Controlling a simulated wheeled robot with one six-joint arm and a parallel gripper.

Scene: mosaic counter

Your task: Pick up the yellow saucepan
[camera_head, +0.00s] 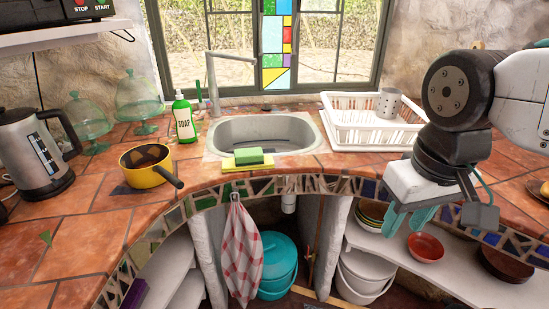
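The yellow saucepan (147,176) stands upright on the tiled counter at the left, between the kettle and the sink. Its dark inside shows, and its dark handle (169,176) points right and toward the front edge. My gripper (423,217) is far to the right, in front of the counter edge and the dish rack. It points downward, with its teal fingers apart and nothing seen between them. It is well away from the saucepan.
A steel kettle (33,153) stands left of the saucepan. A green soap bottle (183,118), a sponge (249,156) and the sink (262,133) are to its right. Glass domes (88,124) stand behind it. A white dish rack (371,132) is at the back right.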

